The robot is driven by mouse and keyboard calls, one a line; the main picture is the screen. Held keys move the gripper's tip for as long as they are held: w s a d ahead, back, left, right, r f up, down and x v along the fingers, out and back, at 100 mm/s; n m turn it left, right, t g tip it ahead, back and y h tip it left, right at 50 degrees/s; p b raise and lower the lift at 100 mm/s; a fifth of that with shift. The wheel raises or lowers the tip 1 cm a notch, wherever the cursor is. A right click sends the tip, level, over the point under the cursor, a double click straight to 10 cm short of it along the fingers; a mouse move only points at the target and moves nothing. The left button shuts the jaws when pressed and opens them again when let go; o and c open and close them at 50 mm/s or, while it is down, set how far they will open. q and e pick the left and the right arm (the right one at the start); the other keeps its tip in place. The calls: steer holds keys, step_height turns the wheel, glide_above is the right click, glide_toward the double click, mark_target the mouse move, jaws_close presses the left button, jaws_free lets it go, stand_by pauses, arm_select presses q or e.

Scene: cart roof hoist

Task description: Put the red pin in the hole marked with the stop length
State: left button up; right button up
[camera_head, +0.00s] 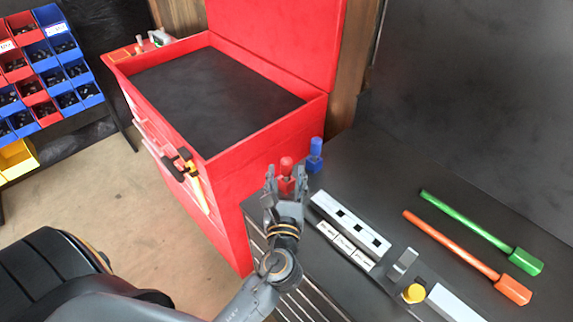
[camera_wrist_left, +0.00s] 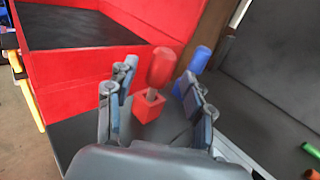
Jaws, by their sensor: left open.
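The red pin (camera_head: 287,165) stands upright at the left edge of the dark bench top. In the left wrist view, the red pin (camera_wrist_left: 161,66) has a rounded red handle and a short metal shank above a red block (camera_wrist_left: 148,106). My left gripper (camera_head: 285,180) is open, its fingers on either side of the pin's line; contact cannot be told. The wrist view shows the pin between the open fingertips (camera_wrist_left: 158,78), a little beyond them. A white bar (camera_head: 350,222) with dark square holes lies to the right, with a strip of white labels (camera_head: 345,244) before it; their text is unreadable.
A blue pin (camera_head: 315,155) stands close behind the red one. A green tool (camera_head: 470,222) and an orange tool (camera_head: 455,247) lie at the right. A yellow knob (camera_head: 414,293) is at the front. A red tool cabinet (camera_head: 262,150) rises at the left.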

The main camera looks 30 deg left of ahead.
mark_target(286, 172)
arm_select(q)
steer(key=x, duration=0.2)
steer(key=shift+w+a+p, duration=0.1)
steer(key=shift+w+p, duration=0.15)
steer(key=shift+p, duration=0.05)
steer(key=shift+w+a+f, duration=0.1)
steer(key=shift+w+a, duration=0.1)
steer(key=shift+w, duration=0.1)
steer(key=shift+s, duration=0.1)
steer(key=shift+c, duration=0.6)
steer(key=shift+d, duration=0.1)
steer(key=c, duration=0.3)
jaws_close()
arm_select(e)
steer(key=shift+s+a+r, duration=0.15)
steer(key=shift+s+r, duration=0.25)
steer(key=shift+r, duration=0.1)
steer(key=shift+r, duration=0.1)
